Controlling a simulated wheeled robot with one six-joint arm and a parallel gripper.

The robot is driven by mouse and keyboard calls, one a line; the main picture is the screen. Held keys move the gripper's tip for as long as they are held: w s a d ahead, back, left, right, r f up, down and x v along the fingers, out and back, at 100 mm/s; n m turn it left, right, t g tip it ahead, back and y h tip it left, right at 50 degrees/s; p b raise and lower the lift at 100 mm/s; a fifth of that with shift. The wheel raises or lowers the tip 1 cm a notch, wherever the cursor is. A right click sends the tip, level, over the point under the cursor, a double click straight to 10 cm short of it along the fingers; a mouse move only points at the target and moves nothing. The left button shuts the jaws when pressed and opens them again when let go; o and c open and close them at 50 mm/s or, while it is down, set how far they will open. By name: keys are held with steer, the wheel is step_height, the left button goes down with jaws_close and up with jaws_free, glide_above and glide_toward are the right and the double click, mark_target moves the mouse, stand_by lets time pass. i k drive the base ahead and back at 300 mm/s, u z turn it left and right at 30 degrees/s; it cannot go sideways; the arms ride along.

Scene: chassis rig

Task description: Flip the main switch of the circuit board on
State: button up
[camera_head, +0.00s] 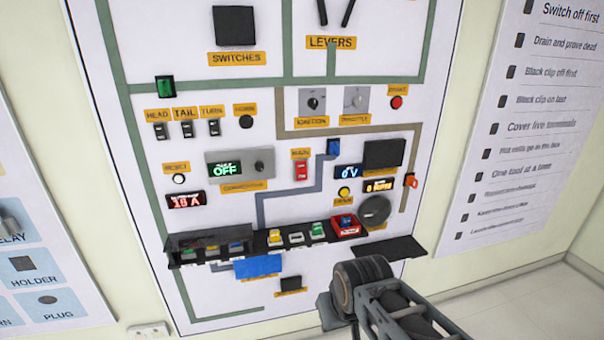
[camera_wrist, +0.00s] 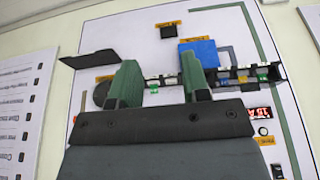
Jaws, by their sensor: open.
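The main switch (camera_head: 301,171) is a small red rocker under an orange MAIN label (camera_head: 300,153), near the middle of the white circuit board (camera_head: 270,75) in the head view. Its rocker position is too small to tell. In the wrist view my gripper (camera_wrist: 160,82) has two green fingers spread apart with nothing between them. The board (camera_wrist: 232,24) appears upside down there, and I cannot make out the main switch, which may be hidden behind the gripper body. In the head view my arm is at lower right, below and right of the switch; the fingers are not clear there.
A ledge with coloured parts (camera_head: 296,237) and a red box (camera_head: 345,224) juts out below the switch. A dark shelf (camera_head: 375,248) sticks out at lower right. The display (camera_head: 225,168) reads OFF. A blue block (camera_head: 257,266) hangs under the ledge.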

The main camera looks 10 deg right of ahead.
mark_target(301, 167)
steer(key=k, duration=0.65)
steer(key=u, duration=0.65)
steer(key=i, duration=1.4)
steer(key=z, duration=0.85)
